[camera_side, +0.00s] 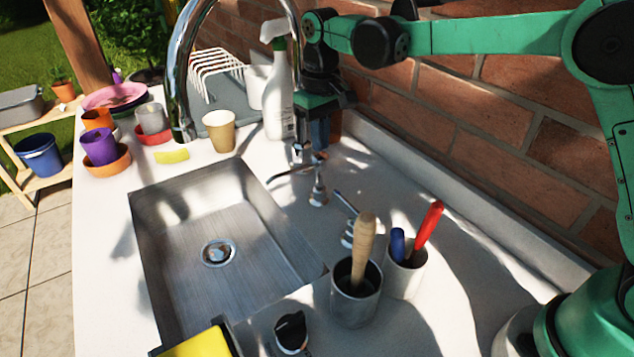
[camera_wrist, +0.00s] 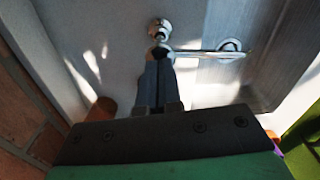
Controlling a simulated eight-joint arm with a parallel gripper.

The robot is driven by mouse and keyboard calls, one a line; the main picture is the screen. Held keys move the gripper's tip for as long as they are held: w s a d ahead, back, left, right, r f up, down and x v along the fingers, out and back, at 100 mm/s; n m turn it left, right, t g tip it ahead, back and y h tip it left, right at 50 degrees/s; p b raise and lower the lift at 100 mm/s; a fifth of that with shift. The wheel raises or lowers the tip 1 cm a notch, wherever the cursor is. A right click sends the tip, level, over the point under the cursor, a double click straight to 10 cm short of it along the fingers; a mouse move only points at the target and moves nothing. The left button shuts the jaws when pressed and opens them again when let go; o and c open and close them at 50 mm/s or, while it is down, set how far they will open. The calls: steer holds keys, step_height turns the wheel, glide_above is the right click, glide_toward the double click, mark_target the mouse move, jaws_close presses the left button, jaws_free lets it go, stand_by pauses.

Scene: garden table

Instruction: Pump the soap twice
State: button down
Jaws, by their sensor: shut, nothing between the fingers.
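The soap pump (camera_side: 318,190) is a small chrome dispenser set in the white counter between the sink and the brick wall. Its thin spout (camera_side: 285,174) points left over the sink edge. My gripper (camera_side: 300,156) is shut and empty, pointing down at the pump's top.
The metal sink (camera_side: 285,240) lies left of the pump. A chrome tap (camera_side: 178,90) arches behind it. A white spray bottle (camera_side: 278,105) and tan cup (camera_side: 219,131) stand behind my gripper. A small lever (camera_side: 346,203) and two utensil cups (camera_side: 355,300) (camera_side: 404,275) stand in front.

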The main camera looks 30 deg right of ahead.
steer(key=shift+f, duration=1.15)
steer(key=shift+r, duration=1.2)
steer(key=shift+f, duration=1.05)
stand_by(0.6)
steer(key=shift+r, duration=1.05)
steer(key=shift+r, duration=3)
